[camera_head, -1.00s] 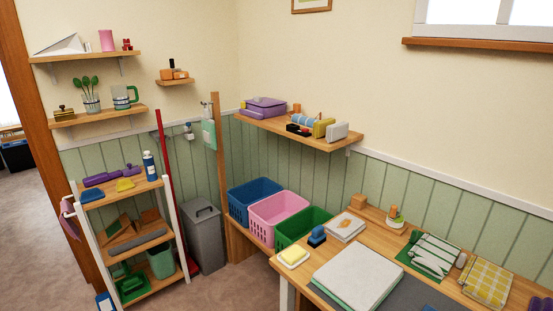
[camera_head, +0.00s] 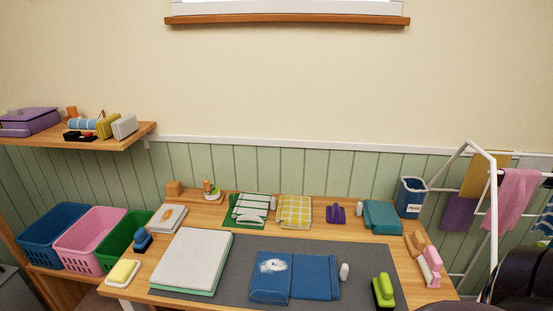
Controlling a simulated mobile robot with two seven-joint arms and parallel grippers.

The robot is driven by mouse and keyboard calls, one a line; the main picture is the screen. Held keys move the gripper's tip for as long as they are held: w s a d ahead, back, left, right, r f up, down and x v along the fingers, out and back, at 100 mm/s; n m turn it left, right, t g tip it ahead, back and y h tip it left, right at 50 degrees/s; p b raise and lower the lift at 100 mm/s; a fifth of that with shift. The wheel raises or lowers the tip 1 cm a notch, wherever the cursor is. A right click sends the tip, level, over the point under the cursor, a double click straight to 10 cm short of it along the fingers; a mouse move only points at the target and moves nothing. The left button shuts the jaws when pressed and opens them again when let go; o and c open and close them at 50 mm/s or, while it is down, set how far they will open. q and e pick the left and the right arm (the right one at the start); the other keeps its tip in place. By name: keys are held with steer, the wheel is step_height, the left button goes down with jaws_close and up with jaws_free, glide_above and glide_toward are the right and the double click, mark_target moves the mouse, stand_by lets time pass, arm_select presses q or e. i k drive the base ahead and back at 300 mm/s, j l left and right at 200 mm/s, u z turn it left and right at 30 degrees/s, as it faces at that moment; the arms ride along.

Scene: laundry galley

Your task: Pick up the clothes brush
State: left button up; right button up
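No thing here is clearly marked as the clothes brush. A green-handled block with a dark base (camera_head: 384,291) looks brush-like and stands at the right end of the grey mat (camera_head: 235,272) on the wooden table. A blue-handled block with a dark base (camera_head: 142,239) stands at the table's left side, and a purple handled piece (camera_head: 336,213) lies at the back. Folded blue cloth (camera_head: 314,278) with a white patch lies on the mat, left of the green-handled block.
A white board or pad (camera_head: 190,260) covers the mat's left part. Folded cloths, including a yellow checked one (camera_head: 294,211), line the back. A white drying rack (camera_head: 493,230) and a dark rounded shape (camera_head: 520,278) are at the right. Baskets (camera_head: 90,241) stand left.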

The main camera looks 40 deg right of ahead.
mark_target(381, 287)
steer(key=z, duration=1.65)
